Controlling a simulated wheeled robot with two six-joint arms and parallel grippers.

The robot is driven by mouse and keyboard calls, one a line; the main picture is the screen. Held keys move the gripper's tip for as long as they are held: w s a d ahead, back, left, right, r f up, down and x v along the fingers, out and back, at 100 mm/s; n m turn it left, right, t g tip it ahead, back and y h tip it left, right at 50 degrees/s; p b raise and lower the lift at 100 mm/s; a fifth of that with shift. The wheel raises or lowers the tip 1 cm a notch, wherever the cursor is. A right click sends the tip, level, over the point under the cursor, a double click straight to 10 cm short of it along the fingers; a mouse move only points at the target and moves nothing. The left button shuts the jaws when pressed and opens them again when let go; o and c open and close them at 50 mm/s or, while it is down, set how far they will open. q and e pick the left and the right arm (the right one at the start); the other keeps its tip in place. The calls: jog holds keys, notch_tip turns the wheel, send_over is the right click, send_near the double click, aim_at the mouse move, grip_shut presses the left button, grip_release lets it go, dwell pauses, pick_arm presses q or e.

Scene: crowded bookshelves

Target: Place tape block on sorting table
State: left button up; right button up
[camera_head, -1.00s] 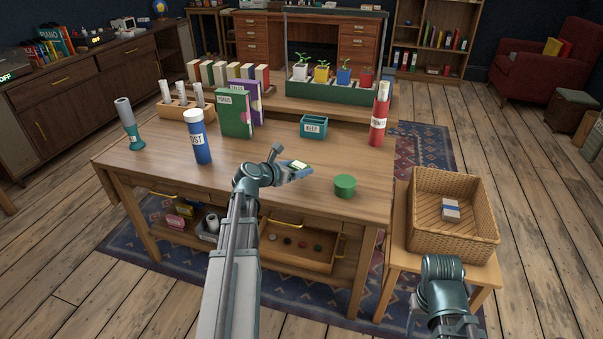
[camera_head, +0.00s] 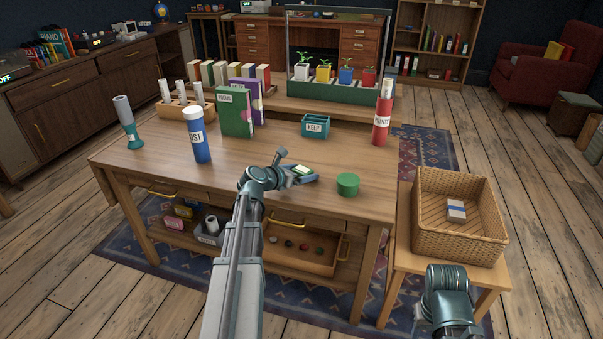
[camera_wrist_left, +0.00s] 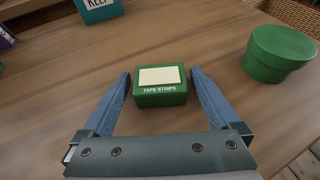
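The tape block, a small green box with a pale top and the words "TAPE STRIPS" (camera_wrist_left: 160,88), is on the wooden sorting table (camera_head: 170,165). In the head view the block (camera_head: 302,169) shows small at my left gripper (camera_head: 301,176). In the left wrist view my left gripper (camera_wrist_left: 160,80) is open, with one blue finger on each side of the block and only narrow gaps at its sides. I cannot tell whether either finger touches it. My right arm shows at lower right in the head view, but its fingers are not visible.
A green round container (camera_head: 348,184) stands just right of the block. A teal KEEP bin (camera_head: 315,126), a blue tube (camera_head: 200,138), books (camera_head: 235,112) and a red tube (camera_head: 382,120) stand farther back. A wicker basket (camera_head: 484,195) is at right.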

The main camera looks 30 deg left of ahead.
pick_arm(q)
jog(key=shift+r, duration=0.1)
jog(key=shift+r+p, duration=0.2)
jog(key=shift+p, duration=0.1)
jog(key=p+v, duration=0.4)
jog(key=v, duration=0.8)
jog(key=shift+f, duration=0.15)
